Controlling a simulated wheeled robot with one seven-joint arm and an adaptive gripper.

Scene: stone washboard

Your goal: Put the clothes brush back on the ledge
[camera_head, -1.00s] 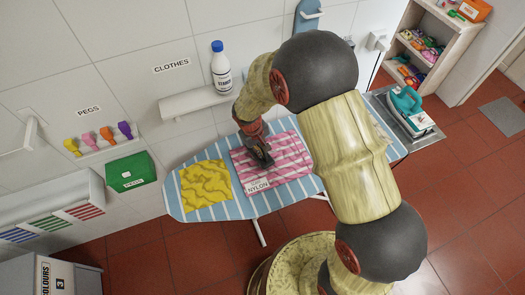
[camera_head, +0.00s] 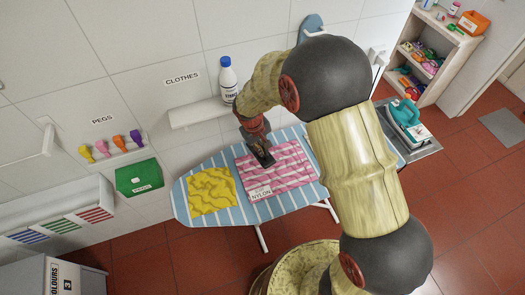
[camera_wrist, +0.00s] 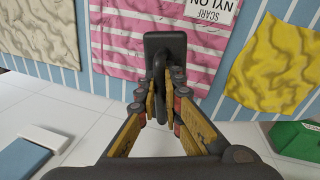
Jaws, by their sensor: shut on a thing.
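The clothes brush (camera_head: 262,159) is a dark block with a looped handle. In the wrist view, the brush (camera_wrist: 166,43) shows beyond my fingertips, with the handle between them. My gripper (camera_head: 258,146) is shut on this handle, over the pink striped cloth on the ironing board; the wrist view also shows my gripper (camera_wrist: 163,88). I cannot tell whether the brush touches the cloth. The white ledge (camera_head: 195,113) is on the wall under the CLOTHES label, behind and left of my gripper. My arm hides its right end.
A white bottle with a blue cap (camera_head: 227,80) stands on the ledge; its left part is bare. The blue striped ironing board (camera_head: 185,207) bears the pink NYLON cloth (camera_head: 285,175) and a yellow cloth (camera_head: 212,190). An iron (camera_head: 405,118) stands at right, a green pegs box (camera_head: 139,175) at left.

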